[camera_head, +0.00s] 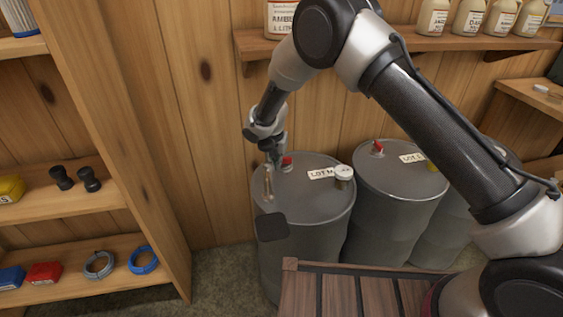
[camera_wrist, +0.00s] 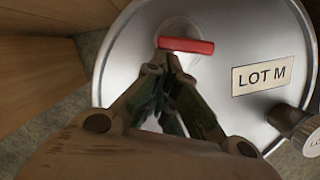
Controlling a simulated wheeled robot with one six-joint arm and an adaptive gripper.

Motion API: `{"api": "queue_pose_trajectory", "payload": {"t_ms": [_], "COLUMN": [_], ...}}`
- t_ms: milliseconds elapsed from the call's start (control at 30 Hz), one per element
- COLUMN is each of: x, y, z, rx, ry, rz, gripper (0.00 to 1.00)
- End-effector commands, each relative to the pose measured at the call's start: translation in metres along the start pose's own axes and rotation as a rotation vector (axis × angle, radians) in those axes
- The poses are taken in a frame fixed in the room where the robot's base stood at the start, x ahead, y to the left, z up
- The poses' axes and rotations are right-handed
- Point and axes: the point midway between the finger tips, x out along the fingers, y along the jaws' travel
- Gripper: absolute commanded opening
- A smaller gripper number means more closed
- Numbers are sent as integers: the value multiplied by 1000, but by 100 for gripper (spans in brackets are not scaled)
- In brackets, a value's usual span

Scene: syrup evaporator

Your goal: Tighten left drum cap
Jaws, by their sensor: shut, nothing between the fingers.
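The left drum (camera_head: 310,208) is a grey steel drum with a LOT M label (camera_head: 321,173) on its lid. Its cap has a red bar handle (camera_head: 286,161), which also shows as a red bar (camera_wrist: 187,46) lying roughly level in the wrist view. My gripper (camera_head: 275,160) is over the left part of the lid, beside the red cap. In the wrist view my gripper's fingertips (camera_wrist: 168,57) are together just below the left half of the bar, with nothing between them. I cannot tell whether they touch it.
A lidded jar (camera_head: 343,176) stands on the lid's right edge. A second drum (camera_head: 402,200) with a red cap stands close on the right. A wooden shelf unit (camera_head: 150,150) is on the left, and a slatted bench (camera_head: 345,291) is in front. Bottles line a wall shelf above.

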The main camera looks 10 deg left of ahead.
Motion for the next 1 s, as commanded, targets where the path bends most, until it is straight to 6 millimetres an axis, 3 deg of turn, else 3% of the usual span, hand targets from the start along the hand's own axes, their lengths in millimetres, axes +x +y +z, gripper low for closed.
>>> {"api": "queue_pose_trajectory", "payload": {"t_ms": [1000], "x": [4], "y": [27], "z": [18], "rx": [670], "ry": [0], "rz": [-167], "gripper": [0]}}
